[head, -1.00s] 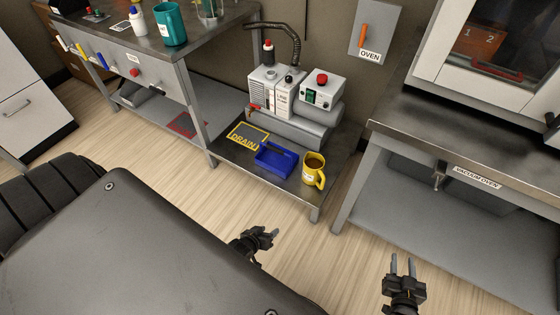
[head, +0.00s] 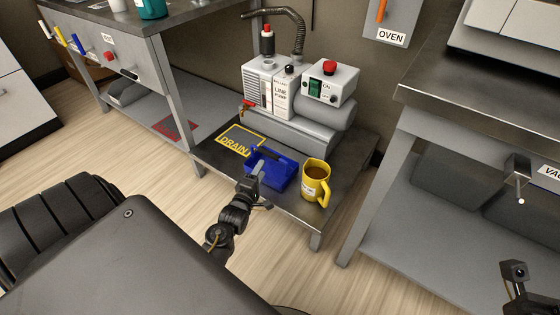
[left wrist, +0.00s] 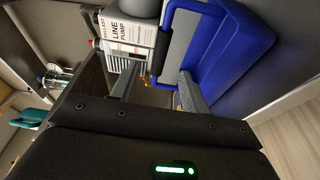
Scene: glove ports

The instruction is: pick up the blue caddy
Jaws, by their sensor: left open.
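The blue caddy (head: 285,176) is an open tray with a handle. It sits on the low dark shelf in the head view, between the yellow drain marking and the yellow mug. My left gripper (head: 259,171) is at the caddy's near left side, partly covering it. In the left wrist view the left gripper (left wrist: 158,85) is open, its two fingers apart. The caddy (left wrist: 235,50) fills the upper right there, and its blue handle shows in the gap between the fingers; I cannot tell whether they touch. My right gripper (head: 516,280) is at the lower right edge, its fingers unclear.
A yellow mug (head: 315,182) with brown liquid stands close to the caddy's right. Behind is the grey line pump (head: 268,88) with a switch box (head: 330,85). The yellow DRAIN marking (head: 238,140) lies left. A steel bench (head: 440,95) stands at right.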

